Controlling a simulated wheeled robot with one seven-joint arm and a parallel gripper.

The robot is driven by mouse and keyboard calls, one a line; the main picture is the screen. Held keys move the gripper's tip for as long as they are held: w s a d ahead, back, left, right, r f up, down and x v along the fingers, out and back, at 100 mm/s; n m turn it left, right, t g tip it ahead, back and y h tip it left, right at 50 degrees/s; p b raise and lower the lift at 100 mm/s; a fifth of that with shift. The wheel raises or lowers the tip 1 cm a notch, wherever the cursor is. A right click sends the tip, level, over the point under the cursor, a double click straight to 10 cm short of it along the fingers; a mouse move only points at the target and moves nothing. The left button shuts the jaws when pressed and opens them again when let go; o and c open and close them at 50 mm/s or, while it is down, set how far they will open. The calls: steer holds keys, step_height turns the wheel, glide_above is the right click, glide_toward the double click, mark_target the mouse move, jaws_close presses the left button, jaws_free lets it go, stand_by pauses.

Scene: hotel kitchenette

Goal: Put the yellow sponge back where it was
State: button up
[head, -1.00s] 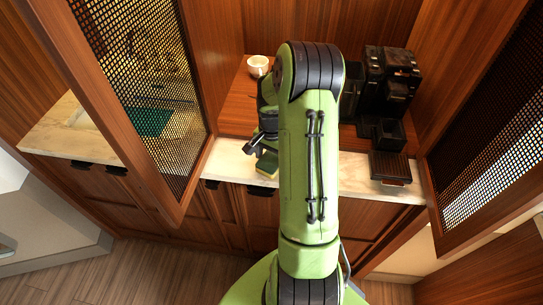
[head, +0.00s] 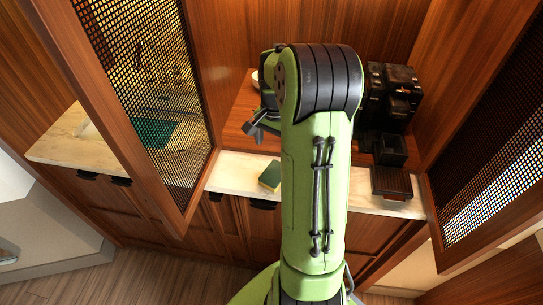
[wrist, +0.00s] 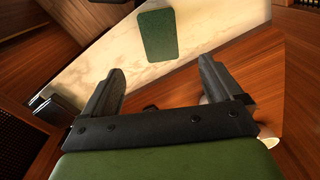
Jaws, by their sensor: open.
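The sponge (head: 270,177) lies flat on the pale stone counter (head: 235,170), close to its front edge, with its dark green face up and a thin yellow side showing. In the wrist view the sponge (wrist: 158,34) is a green rectangle beyond the fingertips. My gripper (head: 252,132) is open and empty, raised behind the sponge and apart from it. In the wrist view my gripper (wrist: 162,68) shows both fingers wide apart with nothing between them. My arm hides part of the counter to the right of the sponge.
A wooden shelf (head: 236,122) stands behind the counter strip. A white bowl (head: 255,79) is partly hidden behind my arm. A black coffee machine (head: 392,95) and a dark box (head: 391,182) stand at right. Open mesh doors (head: 150,90) flank both sides.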

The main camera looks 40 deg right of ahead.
steer(key=s+a+r+n+t+h, duration=0.1)
steer(key=s+a+r+n, duration=0.1)
steer(key=a+r+n, duration=0.4)
steer(key=s+a+r+n+t, duration=0.1)
steer(key=s+a+r, duration=0.2)
steer(key=a+r, duration=0.35)
steer(key=s+a+n+t+y, duration=0.1)
steer(key=s+a+n+t, duration=0.2)
steer(key=s+a+n, duration=0.4)
steer(key=s+a, duration=0.3)
steer(key=shift+s+a+n+t, duration=0.3)
steer(key=shift+n, duration=0.1)
steer(key=shift+f, duration=0.1)
steer(key=shift+d, duration=0.1)
